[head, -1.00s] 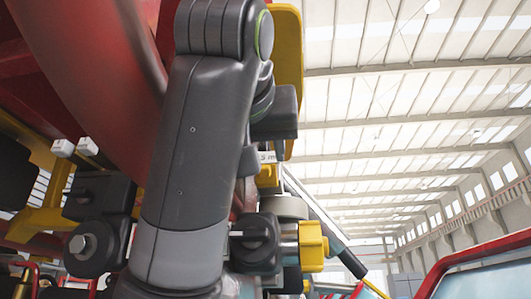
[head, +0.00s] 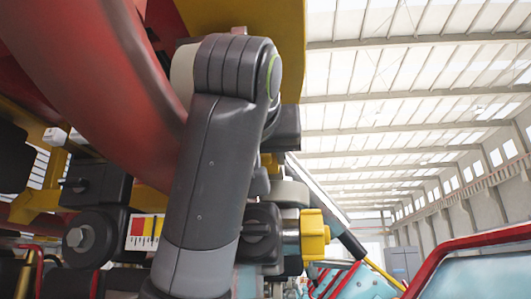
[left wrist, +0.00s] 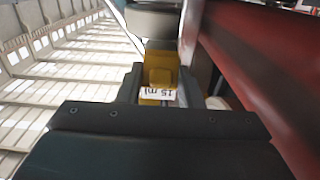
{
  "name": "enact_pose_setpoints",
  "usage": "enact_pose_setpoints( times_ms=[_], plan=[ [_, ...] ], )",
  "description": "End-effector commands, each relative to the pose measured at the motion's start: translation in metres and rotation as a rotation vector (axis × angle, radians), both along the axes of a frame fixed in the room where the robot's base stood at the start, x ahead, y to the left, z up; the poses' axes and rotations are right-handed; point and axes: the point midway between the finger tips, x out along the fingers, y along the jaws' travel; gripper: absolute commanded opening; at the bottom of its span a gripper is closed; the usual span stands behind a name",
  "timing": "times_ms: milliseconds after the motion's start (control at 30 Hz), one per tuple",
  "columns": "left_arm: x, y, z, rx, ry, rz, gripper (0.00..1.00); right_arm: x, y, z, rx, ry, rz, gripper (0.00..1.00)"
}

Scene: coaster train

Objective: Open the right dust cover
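My left arm stands upright in the middle of the head view; its dark gripper end (head: 283,128) is mostly hidden behind the arm, fingertips not visible. In the left wrist view my left gripper (left wrist: 160,88) has its two fingers apart, one on each side of a yellow part (left wrist: 160,68) with a white "15 ml" label. I cannot tell whether they touch it. A round grey cap-like piece (left wrist: 155,20) lies just beyond the yellow part. No part is clearly identifiable as the right dust cover. My right gripper is not in view.
A yellow knob (head: 314,235) on a dark fitting (head: 262,232) sits right of my arm. A thick red tube (head: 95,75) and a yellow plate (head: 280,35) crowd the upper left and middle. A red-edged panel (head: 470,265) stands lower right. Open hall space lies right.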

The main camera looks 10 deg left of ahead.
Motion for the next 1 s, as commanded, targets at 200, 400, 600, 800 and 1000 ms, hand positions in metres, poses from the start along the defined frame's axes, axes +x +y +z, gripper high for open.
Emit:
enact_pose_setpoints(
  times_ms=[200,400,600,800,1000],
  plan=[
    [0.000,0.000,-0.007,0.000,-0.048,-0.001,0.10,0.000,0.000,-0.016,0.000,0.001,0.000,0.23],
    [-0.001,0.000,-0.006,-0.001,-0.115,0.000,0.10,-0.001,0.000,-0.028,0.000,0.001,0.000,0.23],
    [-0.001,0.000,-0.004,0.000,-0.126,0.000,0.10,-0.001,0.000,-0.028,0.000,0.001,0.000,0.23],
    [-0.001,0.000,-0.004,0.000,-0.125,0.000,0.38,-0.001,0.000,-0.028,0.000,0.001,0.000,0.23],
    [-0.001,0.000,-0.004,0.000,-0.125,0.000,0.40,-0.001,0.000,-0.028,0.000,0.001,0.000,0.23]
  ],
)
